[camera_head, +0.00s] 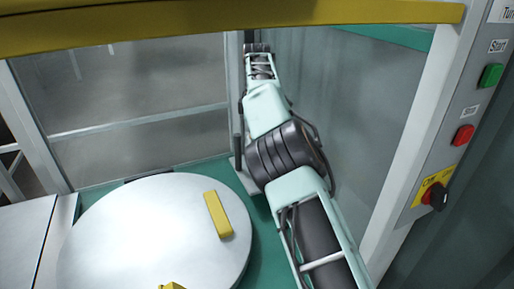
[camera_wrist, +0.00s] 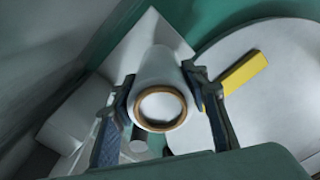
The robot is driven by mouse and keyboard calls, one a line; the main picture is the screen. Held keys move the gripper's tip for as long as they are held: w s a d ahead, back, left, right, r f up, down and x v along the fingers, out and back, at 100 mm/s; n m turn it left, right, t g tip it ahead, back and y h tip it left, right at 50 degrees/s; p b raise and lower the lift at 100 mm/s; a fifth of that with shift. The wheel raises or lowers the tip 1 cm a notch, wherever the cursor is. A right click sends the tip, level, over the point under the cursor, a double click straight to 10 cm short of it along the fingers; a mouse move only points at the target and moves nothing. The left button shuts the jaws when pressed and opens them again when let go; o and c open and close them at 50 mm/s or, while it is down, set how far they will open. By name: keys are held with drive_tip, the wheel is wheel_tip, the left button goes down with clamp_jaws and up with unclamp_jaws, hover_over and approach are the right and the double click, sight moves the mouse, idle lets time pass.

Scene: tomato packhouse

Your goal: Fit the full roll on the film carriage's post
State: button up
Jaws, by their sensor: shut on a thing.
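In the wrist view, my gripper (camera_wrist: 164,92) is shut on a white film roll (camera_wrist: 164,62), one finger on each side. The roll's near end faces the camera and shows a brown core ring around a pale centre. I cannot tell whether a post is inside the core. In the head view, my arm reaches towards the back corner, and the gripper and roll cannot be made out. A short dark upright (camera_head: 238,154) stands by a pale base (camera_head: 241,188) beside the tall mast. The base seems partly hidden by my arm, and the carriage's post is not clearly visible.
A large round pale turntable (camera_head: 130,235) with a yellow block (camera_head: 217,214) lies left of my arm; its edge also shows in the wrist view (camera_wrist: 226,52). A yellow beam (camera_head: 230,22) crosses overhead. A control panel (camera_head: 465,130) stands at right. Clear panels enclose the back.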

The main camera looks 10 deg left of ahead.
drive_tip(key=shift+f, duration=0.2)
idle(0.3)
drive_tip(key=shift+f+b, duration=0.65)
drive_tip(key=shift+f, duration=0.7)
drive_tip(key=o, duration=1.1)
wheel_tip(320, 180, up, 8)
drive_tip(key=p, duration=0.9)
